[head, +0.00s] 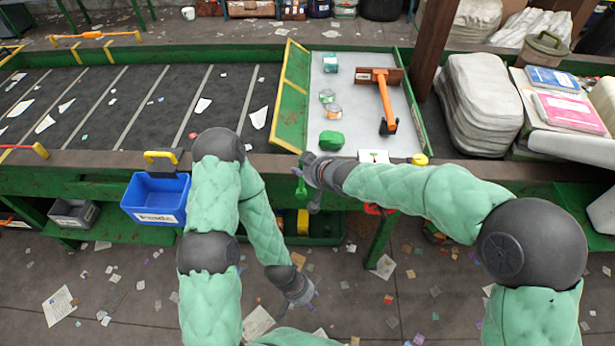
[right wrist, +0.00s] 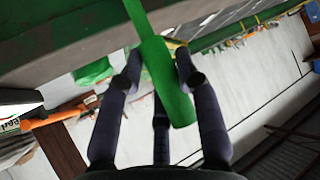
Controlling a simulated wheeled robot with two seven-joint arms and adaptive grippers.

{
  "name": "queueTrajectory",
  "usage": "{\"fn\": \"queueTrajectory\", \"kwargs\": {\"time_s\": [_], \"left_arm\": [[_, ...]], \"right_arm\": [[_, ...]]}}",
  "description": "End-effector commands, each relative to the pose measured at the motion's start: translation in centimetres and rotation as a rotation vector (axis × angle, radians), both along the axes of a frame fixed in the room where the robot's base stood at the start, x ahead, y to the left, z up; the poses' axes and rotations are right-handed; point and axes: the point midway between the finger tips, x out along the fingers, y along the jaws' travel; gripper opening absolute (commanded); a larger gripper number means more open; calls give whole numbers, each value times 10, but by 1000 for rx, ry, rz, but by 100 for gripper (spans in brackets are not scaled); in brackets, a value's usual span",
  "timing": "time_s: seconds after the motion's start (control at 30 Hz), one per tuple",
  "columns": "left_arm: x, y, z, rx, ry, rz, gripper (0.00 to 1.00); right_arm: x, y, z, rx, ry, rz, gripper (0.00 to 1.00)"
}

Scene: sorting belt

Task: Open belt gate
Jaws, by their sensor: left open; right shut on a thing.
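The green belt gate (head: 291,95) with yellow edging stands across the right end of the dark belt (head: 140,105), beside the pale sorting surface. A green lever handle (head: 301,184) sticks out at the front rail, below the gate's near end. My right gripper (head: 309,180) is at this handle. In the right wrist view my right gripper (right wrist: 160,80) has its fingers around the green handle (right wrist: 167,85) and is shut on it. My left gripper (head: 303,297) is open and empty, low in front of the belt frame. The link between lever and gate is hidden.
The pale surface (head: 350,140) holds cans (head: 331,103), a green lump (head: 331,140) and an orange-handled tool (head: 386,100). A blue bin (head: 157,198) hangs at the front left. Stacked sacks (head: 478,100) stand right. Litter covers the floor.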

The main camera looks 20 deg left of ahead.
Motion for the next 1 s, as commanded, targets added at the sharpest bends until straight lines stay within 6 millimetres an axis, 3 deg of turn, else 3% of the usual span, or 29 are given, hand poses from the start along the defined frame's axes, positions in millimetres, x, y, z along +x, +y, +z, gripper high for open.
{"fn": "queueTrajectory", "kwargs": {"time_s": [0.03,0.5,0.7,1.0], "left_arm": [[0,0,-12,0,0,0,44],[0,0,-82,0,0,0,44],[0,0,-96,0,0,0,44],[0,0,-100,0,-1,0,44]], "right_arm": [[0,5,-3,-13,-10,3,0],[-4,30,-7,-256,-79,3,0],[-7,42,-9,-370,-108,2,0],[-11,55,-15,-531,-151,1,0]]}}
